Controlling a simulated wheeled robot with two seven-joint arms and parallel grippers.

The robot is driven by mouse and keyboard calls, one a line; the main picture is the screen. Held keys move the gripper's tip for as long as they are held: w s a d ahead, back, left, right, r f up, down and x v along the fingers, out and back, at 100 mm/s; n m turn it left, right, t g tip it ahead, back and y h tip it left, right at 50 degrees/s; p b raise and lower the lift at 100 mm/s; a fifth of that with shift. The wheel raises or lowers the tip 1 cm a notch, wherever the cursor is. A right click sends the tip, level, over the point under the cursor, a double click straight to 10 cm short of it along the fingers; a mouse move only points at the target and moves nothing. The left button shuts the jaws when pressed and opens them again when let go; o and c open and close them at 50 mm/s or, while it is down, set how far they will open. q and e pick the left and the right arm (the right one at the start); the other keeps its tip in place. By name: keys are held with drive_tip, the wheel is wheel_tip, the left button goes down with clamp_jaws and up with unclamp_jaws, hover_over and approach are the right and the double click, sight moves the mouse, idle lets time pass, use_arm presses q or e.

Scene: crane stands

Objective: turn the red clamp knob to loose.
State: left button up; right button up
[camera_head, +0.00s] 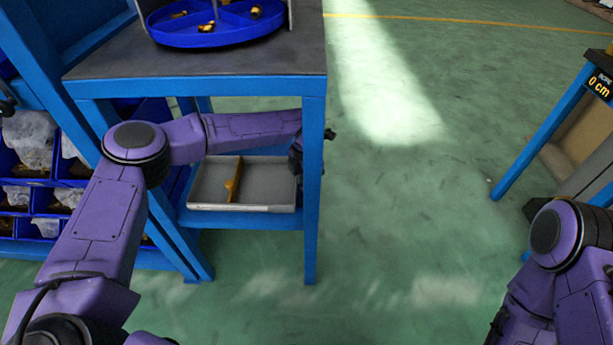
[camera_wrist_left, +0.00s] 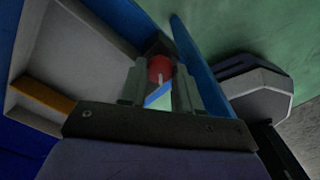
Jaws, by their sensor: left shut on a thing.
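The red clamp knob (camera_wrist_left: 160,68) shows in the left wrist view between the two fingers of my left gripper (camera_wrist_left: 159,84). A pale line is visible on the knob's face. The fingers are shut on it, one on each side. In the head view my left gripper (camera_head: 296,157) is by the blue front leg of the bench, partly hidden by it, and the knob cannot be seen there. My right gripper is not in view; only part of my right arm shows at the lower right.
A grey tray (camera_head: 262,208) with a yellow bar (camera_head: 233,182) sits on the bench's lower shelf. A blue round tray (camera_head: 222,40) stands on the bench top (camera_head: 120,69). Blue bins (camera_head: 43,229) fill the left. Green floor lies open at centre right.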

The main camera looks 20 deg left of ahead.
use_arm(q)
drive_tip(key=n+p, duration=0.1)
drive_tip(key=n, duration=0.2)
drive_tip(key=shift+r+n, duration=0.1)
drive_tip(key=shift+n, duration=0.2)
drive_tip(key=shift+n+p, duration=0.35)
drive_tip(key=shift+n, duration=1.35)
drive_tip(key=o, duration=1.1)
drive_tip(key=shift+c, duration=0.2)
